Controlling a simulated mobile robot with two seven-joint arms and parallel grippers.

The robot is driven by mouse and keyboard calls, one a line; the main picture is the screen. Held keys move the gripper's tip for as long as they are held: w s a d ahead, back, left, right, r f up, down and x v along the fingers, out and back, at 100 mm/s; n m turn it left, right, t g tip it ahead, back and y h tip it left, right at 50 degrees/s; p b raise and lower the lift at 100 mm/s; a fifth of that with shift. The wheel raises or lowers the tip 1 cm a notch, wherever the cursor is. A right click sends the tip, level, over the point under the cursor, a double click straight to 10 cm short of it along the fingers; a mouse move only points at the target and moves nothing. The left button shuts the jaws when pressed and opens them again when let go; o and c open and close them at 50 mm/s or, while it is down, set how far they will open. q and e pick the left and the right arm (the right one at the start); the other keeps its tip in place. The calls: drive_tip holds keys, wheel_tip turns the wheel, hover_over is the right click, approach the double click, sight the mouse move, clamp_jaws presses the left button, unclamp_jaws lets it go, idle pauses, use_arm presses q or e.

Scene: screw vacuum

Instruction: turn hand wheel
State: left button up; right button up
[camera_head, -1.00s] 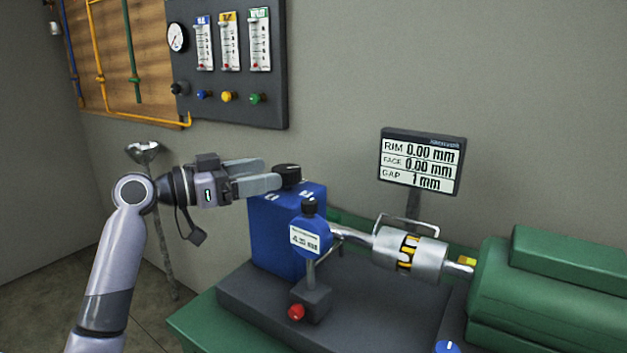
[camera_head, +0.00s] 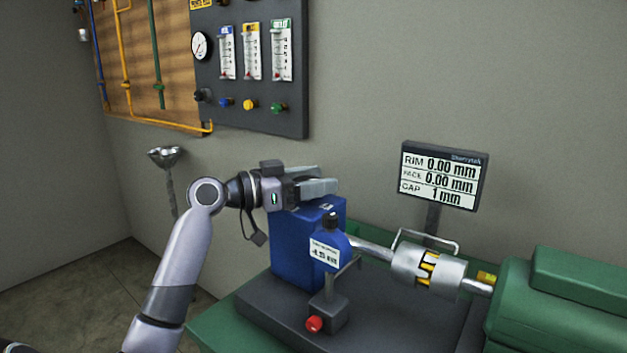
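My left gripper (camera_head: 322,179) is at the top of the blue pump-like block (camera_head: 297,250), its two grey fingers pointing right, one behind the other with a narrow dark gap between them. The dark round knob on top of the block, seen earlier, is now hidden by or between the fingers. I cannot tell whether they grip it. No part is plainly a hand wheel; that knob may be it. My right gripper is not in view.
A blue dial gauge (camera_head: 327,248) on a stand with a red knob (camera_head: 314,324) is just in front of the block. A silver coupling (camera_head: 428,272) joins the shaft to a green motor (camera_head: 560,305). A display (camera_head: 443,175) stands behind. A gauge panel (camera_head: 250,75) hangs on the wall.

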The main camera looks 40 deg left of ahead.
use_arm(q)
drive_tip(key=c, duration=0.5)
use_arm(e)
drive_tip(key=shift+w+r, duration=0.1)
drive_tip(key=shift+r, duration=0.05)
